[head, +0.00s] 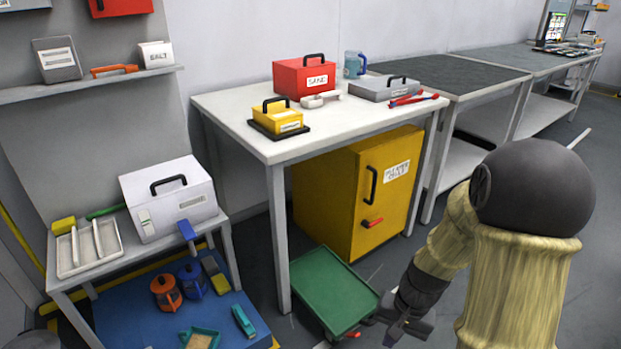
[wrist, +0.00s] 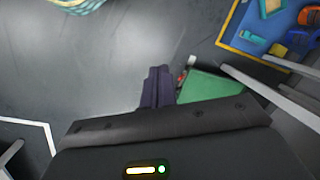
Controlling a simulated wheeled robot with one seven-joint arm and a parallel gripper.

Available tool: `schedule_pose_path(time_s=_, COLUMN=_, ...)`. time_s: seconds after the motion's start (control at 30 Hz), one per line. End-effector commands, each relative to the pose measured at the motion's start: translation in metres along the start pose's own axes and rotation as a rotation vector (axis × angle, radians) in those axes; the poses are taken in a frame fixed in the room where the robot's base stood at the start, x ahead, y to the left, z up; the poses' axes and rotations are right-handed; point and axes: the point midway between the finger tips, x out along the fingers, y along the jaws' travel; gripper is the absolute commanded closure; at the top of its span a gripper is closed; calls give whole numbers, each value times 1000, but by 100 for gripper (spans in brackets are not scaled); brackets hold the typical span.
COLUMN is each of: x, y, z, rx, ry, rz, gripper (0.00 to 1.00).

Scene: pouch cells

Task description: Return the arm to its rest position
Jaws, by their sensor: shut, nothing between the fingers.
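My gripper (head: 402,324) is low at the bottom right of the head view, just right of the green tray (head: 335,290) near the floor. In the wrist view its two dark fingers (wrist: 157,85) lie together, shut with nothing between them. They point down over bare grey floor, and the green tray (wrist: 208,87) shows just right of them. My arm, in a beige sleeve with a dark round joint, fills the right of the head view. I cannot tell whether the gripper touches the tray's edge.
A white table (head: 235,112) bears a red box (head: 303,76), a yellow box (head: 277,117) and a grey case (head: 383,88). A yellow cabinet (head: 345,200) stands beneath it. A blue mat (head: 150,320) with several items lies at lower left. Grey floor (wrist: 90,80) is clear left of the fingers.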

Motion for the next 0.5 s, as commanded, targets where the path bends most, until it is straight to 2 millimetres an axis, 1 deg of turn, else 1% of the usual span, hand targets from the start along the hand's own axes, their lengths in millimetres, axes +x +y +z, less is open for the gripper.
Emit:
schedule_pose_path(time_s=0.03, x=-18, y=-5, z=7, rx=-54, ry=40, rz=22, gripper=100)
schedule_pose_path(time_s=0.1, x=-35, y=-8, z=15, rx=-123, ry=88, rz=50, gripper=100)
schedule_pose_path(time_s=0.2, x=-55, y=-12, z=24, rx=-208, ry=149, rz=80, gripper=100)
schedule_pose_path(time_s=0.3, x=-71, y=-16, z=33, rx=-275, ry=200, rz=100, gripper=100)
schedule_pose_path(time_s=0.5, x=-96, y=-21, z=47, rx=-387, ry=283, rz=127, gripper=100)
